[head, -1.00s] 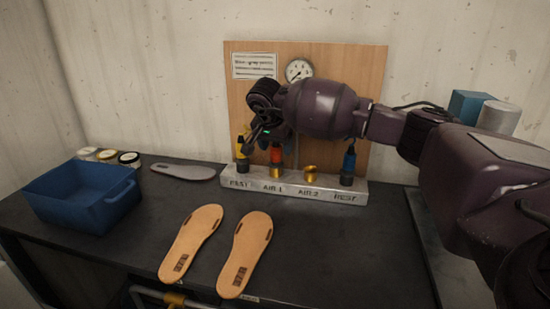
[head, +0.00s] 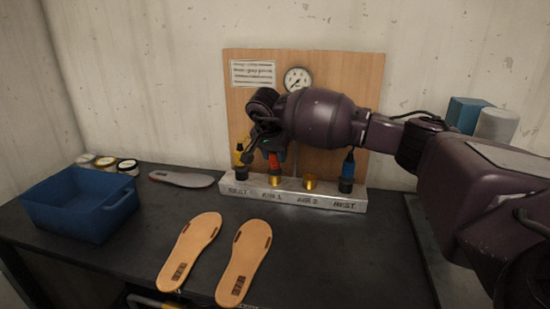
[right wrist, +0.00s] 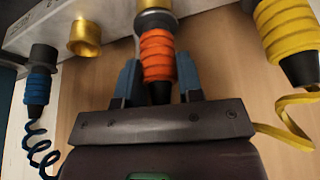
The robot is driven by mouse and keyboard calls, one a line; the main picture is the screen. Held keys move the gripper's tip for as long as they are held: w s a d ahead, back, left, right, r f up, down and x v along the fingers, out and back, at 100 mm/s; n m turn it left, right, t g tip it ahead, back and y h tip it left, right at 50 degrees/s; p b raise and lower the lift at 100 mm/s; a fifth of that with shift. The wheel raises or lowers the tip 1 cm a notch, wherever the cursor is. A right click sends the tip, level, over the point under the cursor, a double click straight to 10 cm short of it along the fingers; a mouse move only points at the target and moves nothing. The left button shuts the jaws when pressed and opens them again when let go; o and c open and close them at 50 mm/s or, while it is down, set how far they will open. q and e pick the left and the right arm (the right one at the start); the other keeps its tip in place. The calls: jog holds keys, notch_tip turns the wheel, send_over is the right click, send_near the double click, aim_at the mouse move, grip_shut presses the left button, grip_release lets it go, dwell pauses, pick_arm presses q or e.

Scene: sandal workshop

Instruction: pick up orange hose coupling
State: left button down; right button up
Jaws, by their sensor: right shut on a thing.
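The orange hose coupling (head: 275,162) is at the brass AIR 1 position of the grey rail. In the right wrist view the coupling (right wrist: 157,55) has ribbed orange sides and a pale metal nose. My right gripper (right wrist: 157,68) is shut on it, with one blue-grey finger on each side. In the head view the right gripper (head: 268,147) partly covers the coupling's top. I cannot tell whether the coupling still touches the brass socket under it. My left gripper is not in view.
A yellow coupling (head: 240,158) stands at the left REST post and a blue one (head: 348,165) at the right. The brass AIR 2 socket (head: 310,182) is empty. A wooden panel with a gauge (head: 297,79) stands behind. Sandal soles (head: 244,262) and a blue bin (head: 80,203) occupy the table.

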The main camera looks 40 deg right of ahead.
notch_tip(320, 180, up, 28)
jog(key=p, duration=0.2)
jog(key=shift+p, duration=0.35)
jog(key=shift+f, duration=0.1)
